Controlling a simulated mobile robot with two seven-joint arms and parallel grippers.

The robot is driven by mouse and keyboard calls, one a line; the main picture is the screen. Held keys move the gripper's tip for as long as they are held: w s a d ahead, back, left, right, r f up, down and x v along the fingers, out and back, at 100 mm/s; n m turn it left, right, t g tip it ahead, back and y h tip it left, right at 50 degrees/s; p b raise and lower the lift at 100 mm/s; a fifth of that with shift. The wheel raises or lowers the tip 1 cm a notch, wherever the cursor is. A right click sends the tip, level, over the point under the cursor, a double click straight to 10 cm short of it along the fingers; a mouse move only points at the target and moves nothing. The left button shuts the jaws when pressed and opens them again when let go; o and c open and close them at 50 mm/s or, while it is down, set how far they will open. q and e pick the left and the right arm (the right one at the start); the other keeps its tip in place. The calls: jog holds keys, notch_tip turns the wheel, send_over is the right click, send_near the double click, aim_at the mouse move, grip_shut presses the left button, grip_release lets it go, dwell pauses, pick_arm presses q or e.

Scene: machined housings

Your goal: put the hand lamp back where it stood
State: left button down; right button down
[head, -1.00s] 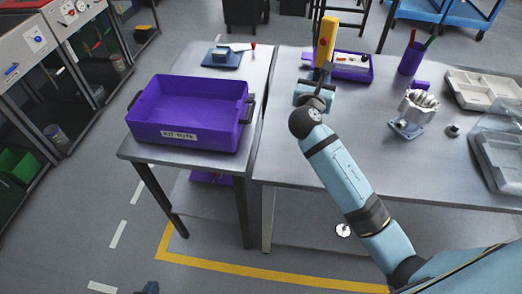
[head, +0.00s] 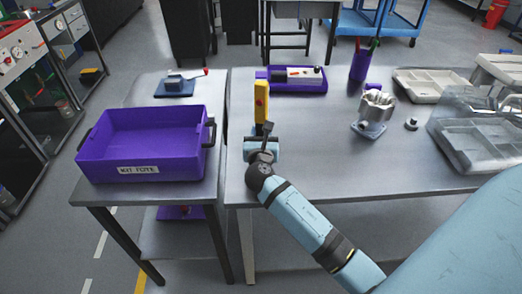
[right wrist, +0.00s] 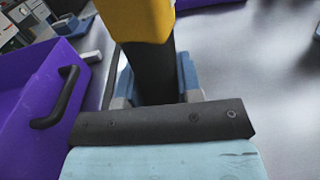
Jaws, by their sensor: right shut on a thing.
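The hand lamp (head: 261,100) is yellow with a red spot and a dark lower part. It is upright in my right gripper (head: 262,146), which is shut on it over the left part of the right-hand table (head: 320,165). In the right wrist view, its yellow body (right wrist: 145,18) and black lower part (right wrist: 152,75) rise beyond the gripper's dark edge. Its foot is hidden, so I cannot tell whether it touches the table. My left gripper is not in view.
A purple tote (head: 95,158) stands on the left table, across a narrow gap. Behind the lamp lies a purple tray (head: 312,88). A metal housing (head: 374,108), purple cup (head: 360,66) and pale divided trays (head: 430,84) are to the right. The table's front middle is clear.

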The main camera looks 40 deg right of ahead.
jog(key=shift+f+b, duration=0.5)
jog(key=shift+f, duration=2.2)
jog(key=shift+f, duration=0.15)
jog(key=c, duration=0.8)
grip_release()
jog(key=shift+a, duration=0.1)
jog(key=v, duration=1.2)
